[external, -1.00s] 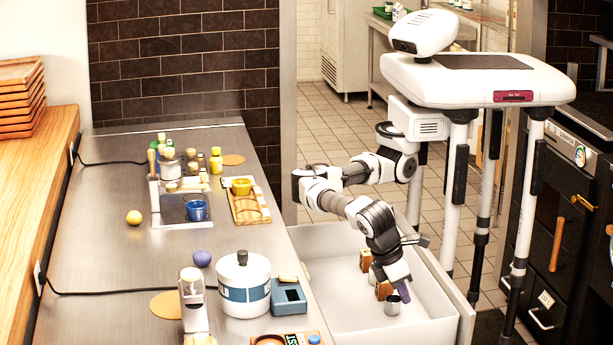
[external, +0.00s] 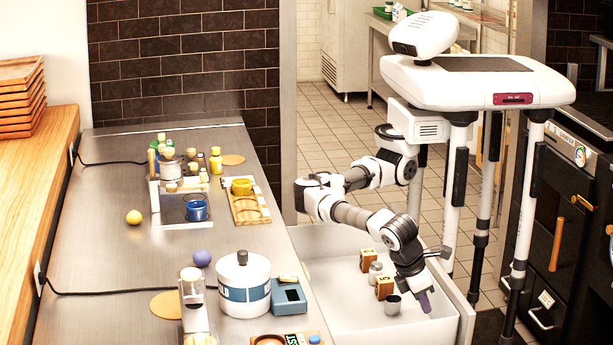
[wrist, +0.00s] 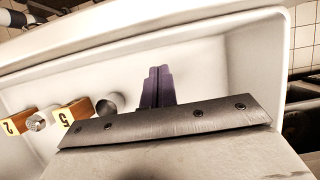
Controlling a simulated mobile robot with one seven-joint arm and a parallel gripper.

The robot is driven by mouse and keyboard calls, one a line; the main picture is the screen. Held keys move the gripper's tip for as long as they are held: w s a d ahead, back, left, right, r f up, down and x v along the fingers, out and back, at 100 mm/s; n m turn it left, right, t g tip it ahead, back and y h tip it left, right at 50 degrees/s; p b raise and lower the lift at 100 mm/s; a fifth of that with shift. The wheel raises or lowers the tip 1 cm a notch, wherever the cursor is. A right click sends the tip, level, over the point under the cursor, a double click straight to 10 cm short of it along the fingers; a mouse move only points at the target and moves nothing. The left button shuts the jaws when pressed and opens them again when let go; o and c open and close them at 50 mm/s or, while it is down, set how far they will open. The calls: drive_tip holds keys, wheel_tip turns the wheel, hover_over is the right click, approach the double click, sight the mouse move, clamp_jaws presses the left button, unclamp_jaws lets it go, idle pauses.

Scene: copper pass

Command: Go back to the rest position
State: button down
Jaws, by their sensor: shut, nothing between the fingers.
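My gripper (external: 426,301) is over the right part of a white open bin (external: 345,316) beside the counter. Its purple fingers are together with nothing between them; they also show in the wrist view (wrist: 158,87). A grey metal cup (external: 393,305) stands in the bin just left of the fingers, apart from them. It also shows in the wrist view (wrist: 109,103), left of the fingers.
Two brown numbered blocks (external: 385,287) (external: 366,260) and a small metal canister (external: 375,271) are in the bin. On the counter nearby stand a white pot (external: 244,290) and a blue device (external: 288,299). The bin's walls surround the gripper.

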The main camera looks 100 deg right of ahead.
drive_tip(key=w, duration=0.9)
drive_tip(key=v, duration=1)
drive_tip(key=s+a+r+n+g+y+p, duration=0.1)
drive_tip(key=s+a+r+n+g+p, duration=0.2)
drive_tip(key=s, duration=0.5)
drive_tip(key=s+a+r+n+g+y, duration=0.1)
drive_tip(key=s+a+r+g, duration=0.15)
drive_tip(key=s+r, duration=0.35)
drive_tip(key=s+a+r+n+g+y+p, duration=0.1)
drive_tip(key=s+a+r+n+g+p, duration=0.15)
drive_tip(key=s, duration=0.65)
drive_tip(key=s+a+r+m+g+y+p, duration=0.1)
drive_tip(key=s+a+r+g+y+p, duration=0.1)
drive_tip(key=s+r, duration=0.5)
drive_tip(key=s+a+r+m+g+y+p, duration=0.1)
drive_tip(key=s+a+r+g+y+p, duration=0.2)
drive_tip(key=s+r+g, duration=0.4)
drive_tip(key=shift+s+r+g+y+p, duration=0.4)
drive_tip(key=shift+r+y+p, duration=0.7)
drive_tip(key=shift+r, duration=2.7)
drive_tip(key=shift+f+b, duration=0.1)
drive_tip(key=shift+b, duration=0.25)
